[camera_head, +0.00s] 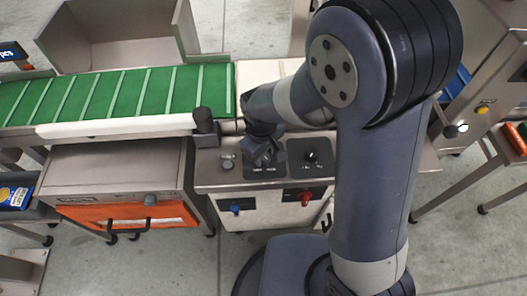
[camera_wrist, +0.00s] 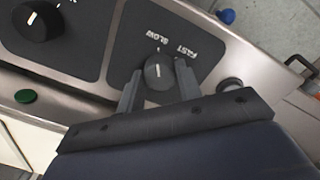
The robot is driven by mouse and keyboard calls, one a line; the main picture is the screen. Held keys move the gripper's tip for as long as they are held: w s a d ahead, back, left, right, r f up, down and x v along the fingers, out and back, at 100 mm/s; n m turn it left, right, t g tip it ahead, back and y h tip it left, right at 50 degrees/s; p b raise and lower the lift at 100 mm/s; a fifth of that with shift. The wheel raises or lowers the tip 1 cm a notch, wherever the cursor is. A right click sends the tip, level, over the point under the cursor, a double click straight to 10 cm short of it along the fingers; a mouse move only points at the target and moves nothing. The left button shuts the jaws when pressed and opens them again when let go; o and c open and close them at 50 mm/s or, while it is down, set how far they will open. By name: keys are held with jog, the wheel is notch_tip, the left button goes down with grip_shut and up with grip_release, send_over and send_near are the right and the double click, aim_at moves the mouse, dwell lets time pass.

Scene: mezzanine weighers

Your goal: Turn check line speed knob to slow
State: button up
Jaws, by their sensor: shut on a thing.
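The check line speed knob (camera_wrist: 158,72) is a round black dial with a white pointer line, on a dark plate printed SLOW and FAST. In the wrist view SLOW is to the upper left of the knob and FAST to the upper right. The white line points roughly up, toward a small tick between the words. My gripper (camera_wrist: 158,82) is shut on the knob, with one finger on each side. In the head view my gripper (camera_head: 263,150) is down at the dark plate (camera_head: 265,172) and hides the knob.
A second black knob (camera_head: 311,156) is on the neighbouring plate, also in the wrist view (camera_wrist: 38,22). A grey button (camera_head: 227,163), a blue knob (camera_head: 236,208) and a red handle (camera_head: 304,197) are nearby. A green conveyor belt (camera_head: 140,93) and dark post (camera_head: 204,120) stand to the left.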

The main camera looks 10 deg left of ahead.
dwell(0.3)
jog(key=o, duration=1)
jog(key=shift+c, duration=0.2)
notch_tip(320, 180, up, 11)
jog(key=p, duration=0.1)
jog(key=shift+s+a+p, duration=0.15)
jog(key=shift+s+p, duration=0.05)
jog(key=shift+p, duration=0.1)
jog(key=shift+f, duration=0.15)
jog(key=f, duration=0.5)
jog(key=f+b, duration=0.1)
jog(key=f, duration=0.4)
jog(key=shift+w+f+b, duration=0.2)
jog(key=shift+f+b, duration=0.1)
jog(key=shift+f, duration=0.1)
